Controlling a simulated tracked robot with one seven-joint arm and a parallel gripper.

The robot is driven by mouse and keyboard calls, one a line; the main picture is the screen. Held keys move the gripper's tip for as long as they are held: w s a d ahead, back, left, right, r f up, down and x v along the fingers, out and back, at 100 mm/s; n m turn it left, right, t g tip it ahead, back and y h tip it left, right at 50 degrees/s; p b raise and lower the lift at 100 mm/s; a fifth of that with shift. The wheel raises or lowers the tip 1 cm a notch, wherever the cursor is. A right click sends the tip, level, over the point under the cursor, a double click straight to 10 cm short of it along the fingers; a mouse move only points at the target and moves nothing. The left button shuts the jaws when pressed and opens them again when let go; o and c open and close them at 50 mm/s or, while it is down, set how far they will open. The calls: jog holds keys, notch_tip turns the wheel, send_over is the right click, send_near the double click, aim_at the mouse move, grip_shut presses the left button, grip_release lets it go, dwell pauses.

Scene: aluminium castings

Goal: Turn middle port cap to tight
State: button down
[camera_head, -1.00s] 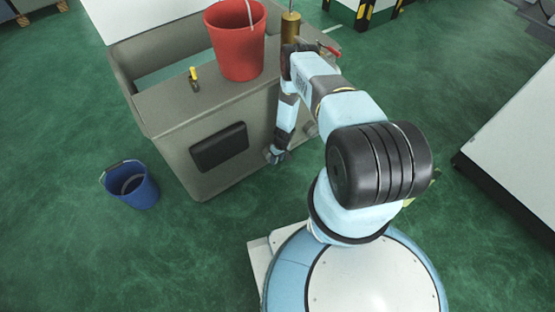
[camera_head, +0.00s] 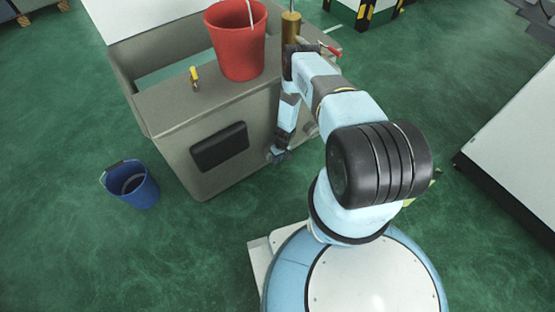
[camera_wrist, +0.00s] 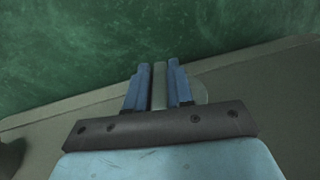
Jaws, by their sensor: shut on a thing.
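The grey machine cabinet (camera_head: 165,130) stands in front of me. My gripper (camera_head: 277,156) is low against its front side, right of the black panel. In the wrist view the two blue fingers of my gripper (camera_wrist: 159,72) are closed on a narrow grey piece, the port cap (camera_wrist: 159,92). A pale rounded edge (camera_wrist: 203,92) shows just right of the fingers. The rest of the cap is hidden behind the fingers and the dark gripper body. I cannot tell from the picture how far the cap is turned, and my arm hides other ports in the head view.
A red bucket (camera_head: 238,45), a brass cylinder (camera_head: 291,27), a yellow-handled tool (camera_head: 194,76) and a red-handled thing (camera_head: 330,50) are on the cabinet top. A black panel (camera_head: 219,147) is on its front. A blue bucket (camera_head: 132,186) stands on the open green floor.

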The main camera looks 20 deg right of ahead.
jog(key=shift+d, duration=0.1)
jog(key=g+y, duration=0.1)
jog(key=y, duration=0.2)
jog(key=shift+d+f, duration=0.1)
jog(key=shift+g+y, duration=0.6)
jog(key=shift+y, duration=1.5)
jog(key=shift+w+d, duration=0.1)
jog(key=c, duration=1.1)
grip_release()
